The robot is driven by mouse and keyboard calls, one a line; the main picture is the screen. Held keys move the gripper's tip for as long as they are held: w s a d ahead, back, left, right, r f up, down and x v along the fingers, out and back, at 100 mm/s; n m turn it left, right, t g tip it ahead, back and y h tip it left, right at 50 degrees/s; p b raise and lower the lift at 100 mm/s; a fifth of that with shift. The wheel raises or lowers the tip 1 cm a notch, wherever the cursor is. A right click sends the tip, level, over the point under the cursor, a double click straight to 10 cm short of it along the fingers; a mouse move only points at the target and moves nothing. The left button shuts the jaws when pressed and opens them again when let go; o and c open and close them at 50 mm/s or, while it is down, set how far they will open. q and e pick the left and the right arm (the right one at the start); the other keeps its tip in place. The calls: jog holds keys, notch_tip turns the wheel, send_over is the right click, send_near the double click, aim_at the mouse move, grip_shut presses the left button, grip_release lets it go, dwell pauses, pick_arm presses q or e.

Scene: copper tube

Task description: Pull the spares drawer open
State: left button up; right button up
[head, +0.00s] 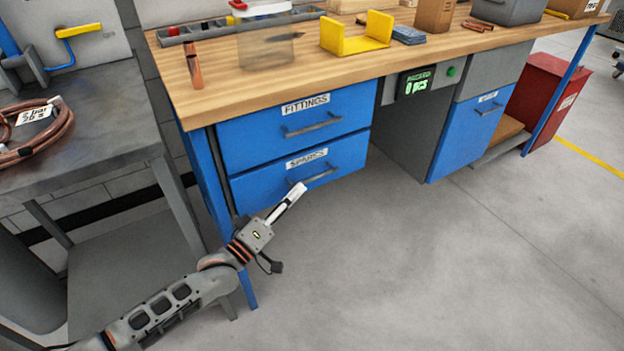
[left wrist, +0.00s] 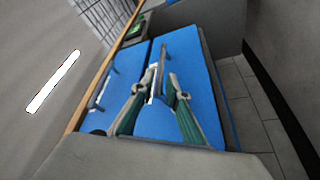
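The spares drawer (head: 262,187) is the lower blue drawer under the wooden bench, with a white SPARES label and a grey bar handle (head: 323,175). Its front looks flush with the drawer above, so it appears shut. My left gripper (head: 299,188) reaches up to the left part of this handle in the head view. In the left wrist view, the open fingers of my left gripper (left wrist: 155,84) stand on either side of the handle (left wrist: 165,55), with a gap between them. Whether they touch the bar cannot be told. My right gripper is not in view.
The fittings drawer (head: 266,128) with its own handle is directly above. A grey side table (head: 100,135) with a copper coil (head: 40,140) stands at the left. A blue cabinet (head: 462,135) and red box (head: 545,100) are at the right. The floor in front is clear.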

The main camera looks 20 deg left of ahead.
aim_at(310, 178)
pick_arm(q)
jog(key=x, duration=0.5)
jog(key=shift+f+b, duration=0.25)
jog(key=shift+b, duration=0.15)
jog(key=shift+w+d+r, duration=0.2)
jog(key=shift+w+r, duration=0.05)
jog(key=shift+w, duration=0.25)
grip_shut()
